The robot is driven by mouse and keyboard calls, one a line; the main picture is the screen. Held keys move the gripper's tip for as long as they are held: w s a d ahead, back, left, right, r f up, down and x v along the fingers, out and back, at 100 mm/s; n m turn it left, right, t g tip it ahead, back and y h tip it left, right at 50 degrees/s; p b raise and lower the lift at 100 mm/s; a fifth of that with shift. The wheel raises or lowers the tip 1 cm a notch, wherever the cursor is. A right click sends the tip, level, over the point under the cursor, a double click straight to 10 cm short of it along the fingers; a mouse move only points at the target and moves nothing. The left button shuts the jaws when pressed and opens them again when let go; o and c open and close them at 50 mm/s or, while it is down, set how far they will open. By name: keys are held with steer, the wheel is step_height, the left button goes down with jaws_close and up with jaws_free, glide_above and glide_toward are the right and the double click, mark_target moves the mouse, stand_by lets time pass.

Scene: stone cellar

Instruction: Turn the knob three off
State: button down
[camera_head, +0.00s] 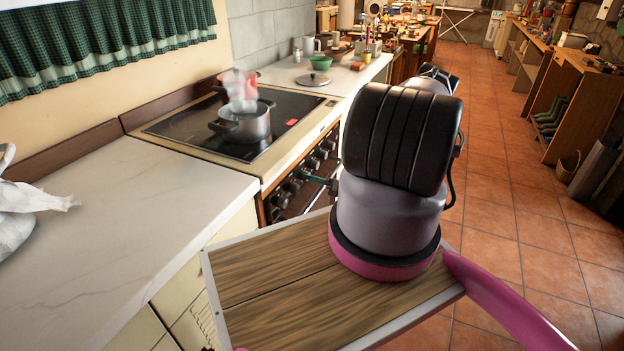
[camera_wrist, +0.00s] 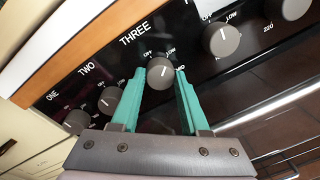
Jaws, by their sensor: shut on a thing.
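Knob three (camera_wrist: 160,66) is a round dark grey knob with a white pointer line, just below the label THREE on the black stove panel (camera_wrist: 58,95). Its pointer points roughly upward, near the OFF and LOW marks; I cannot tell the exact setting. My gripper (camera_wrist: 159,78) is shut on knob three, with one teal finger on each side of it. In the head view my gripper (camera_head: 333,184) reaches the stove front (camera_head: 270,213) from the right. There I cannot single out knob three in the row.
Knobs one (camera_wrist: 77,122) and two (camera_wrist: 109,100) lie left of my gripper, and another knob (camera_wrist: 221,39) lies right. A steaming pot (camera_head: 243,122) stands on the stove top (camera_head: 190,128). The tiled floor (camera_head: 500,190) is open at right.

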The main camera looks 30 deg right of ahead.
steer(key=n, duration=0.5)
steer(key=shift+s+f+t, duration=0.1)
steer(key=shift+f+t, duration=0.05)
steer(key=shift+t, duration=0.15)
steer(key=shift+n, duration=2.3)
steer(key=shift+c, duration=2)
jaws_free()
steer(key=v, duration=1)
steer(key=shift+s+d, duration=0.2)
steer(key=shift+s, duration=0.1)
steer(key=shift+f, duration=0.1)
